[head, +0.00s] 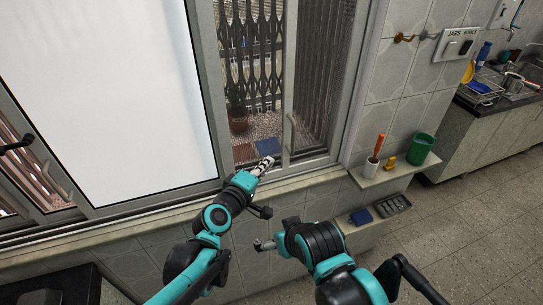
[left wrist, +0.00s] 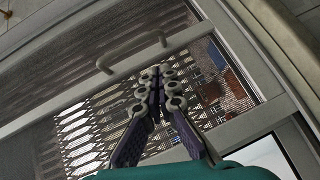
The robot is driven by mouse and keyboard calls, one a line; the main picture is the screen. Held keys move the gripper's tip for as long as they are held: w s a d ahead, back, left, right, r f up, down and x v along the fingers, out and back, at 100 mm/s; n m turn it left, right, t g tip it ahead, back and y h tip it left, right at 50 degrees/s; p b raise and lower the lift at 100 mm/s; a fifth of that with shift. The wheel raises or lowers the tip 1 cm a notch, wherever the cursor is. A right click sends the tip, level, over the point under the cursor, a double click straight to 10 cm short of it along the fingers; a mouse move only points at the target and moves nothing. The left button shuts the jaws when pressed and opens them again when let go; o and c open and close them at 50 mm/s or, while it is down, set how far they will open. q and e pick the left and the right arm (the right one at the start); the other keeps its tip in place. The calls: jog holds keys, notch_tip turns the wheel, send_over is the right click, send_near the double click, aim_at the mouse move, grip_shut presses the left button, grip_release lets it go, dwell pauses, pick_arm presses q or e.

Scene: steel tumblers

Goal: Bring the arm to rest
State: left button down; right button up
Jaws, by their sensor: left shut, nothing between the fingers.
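My left arm comes in from the bottom of the head view, and its left gripper (head: 264,165) is in front of the window, near its sill. In the left wrist view the two dark fingers of the left gripper (left wrist: 162,72) meet at their tips, shut with nothing between them. My right arm is at the lower middle of the head view. Its right gripper (head: 264,245) points left, below the sill; its fingers are too small to tell open from shut. No steel tumblers can be made out.
A sliding window with a handle (head: 291,133) stands ahead, with a potted plant (head: 238,118) outside. To the right, a small ledge (head: 375,178) holds a green cup (head: 420,149) and a white cup (head: 371,167). A lower shelf holds a dark tray (head: 393,206). Tiled floor (head: 475,225) is clear at right.

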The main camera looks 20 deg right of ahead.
pick_arm(q)
jog(key=s+a+f+m+g+y, duration=0.1)
jog(key=s+a+y, duration=0.3)
jog(key=a, duration=0.8)
jog(key=s+a+f+m+g+y, duration=0.1)
jog(key=s+a+f+m+y, duration=0.2)
jog(key=s+a, duration=0.4)
jog(key=s+a+f+m+g+y+p, duration=0.1)
jog(key=s+a, duration=0.5)
jog(key=a, duration=1.3)
notch_tip(320, 180, down, 2)
jog(key=m+y, duration=0.1)
jog(key=y, duration=0.2)
jog(key=shift+a+g+y, duration=0.2)
jog(key=shift+g+y, duration=0.1)
jog(key=shift+y, duration=0.1)
jog(key=shift+w, duration=0.1)
